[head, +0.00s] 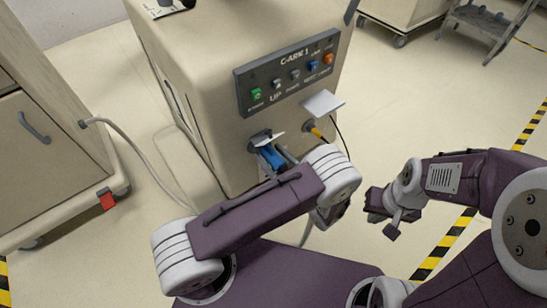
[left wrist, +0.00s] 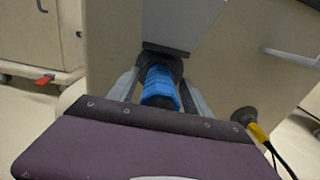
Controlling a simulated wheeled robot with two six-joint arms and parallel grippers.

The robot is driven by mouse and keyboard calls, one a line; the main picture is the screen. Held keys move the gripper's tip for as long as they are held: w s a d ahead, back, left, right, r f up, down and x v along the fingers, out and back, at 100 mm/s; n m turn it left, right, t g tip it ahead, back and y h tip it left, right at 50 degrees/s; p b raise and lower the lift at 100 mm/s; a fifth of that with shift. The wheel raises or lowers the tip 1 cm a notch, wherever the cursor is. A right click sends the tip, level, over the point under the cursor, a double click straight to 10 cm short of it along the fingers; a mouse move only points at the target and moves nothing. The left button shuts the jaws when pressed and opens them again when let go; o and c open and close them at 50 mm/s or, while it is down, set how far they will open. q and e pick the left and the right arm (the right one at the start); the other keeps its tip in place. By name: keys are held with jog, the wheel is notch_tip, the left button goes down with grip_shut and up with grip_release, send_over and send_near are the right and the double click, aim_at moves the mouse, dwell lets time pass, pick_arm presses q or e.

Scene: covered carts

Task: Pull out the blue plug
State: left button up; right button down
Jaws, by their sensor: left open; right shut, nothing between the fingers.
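The blue plug (head: 271,157) sits in a dark round socket on the front of the beige cart (head: 222,120), under a lifted cover flap (head: 266,138). It also shows in the middle of the left wrist view (left wrist: 160,82), ribbed and pointing toward my wrist. My left gripper (left wrist: 158,84) is open, with one grey finger on each side of the plug. I cannot tell whether either finger touches it. In the head view my left arm partly hides the plug. My right gripper (head: 382,212) is shut and empty, to the right, away from the cart.
A yellow plug (head: 316,132) with a dark cable sits in a socket right of the blue one, under a white flap (head: 322,103). A button panel (head: 290,72) is above. Another cart (head: 50,150) with a grey cable (head: 137,148) stands at left.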

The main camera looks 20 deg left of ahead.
aim_at(282, 169)
pick_arm(q)
jog(key=shift+a, duration=0.25)
grip_shut()
jog(key=shift+s, duration=0.1)
jog(key=shift+s+d+f, duration=0.1)
jog(key=shift+d+f, duration=0.05)
jog(key=shift+v, duration=2.8)
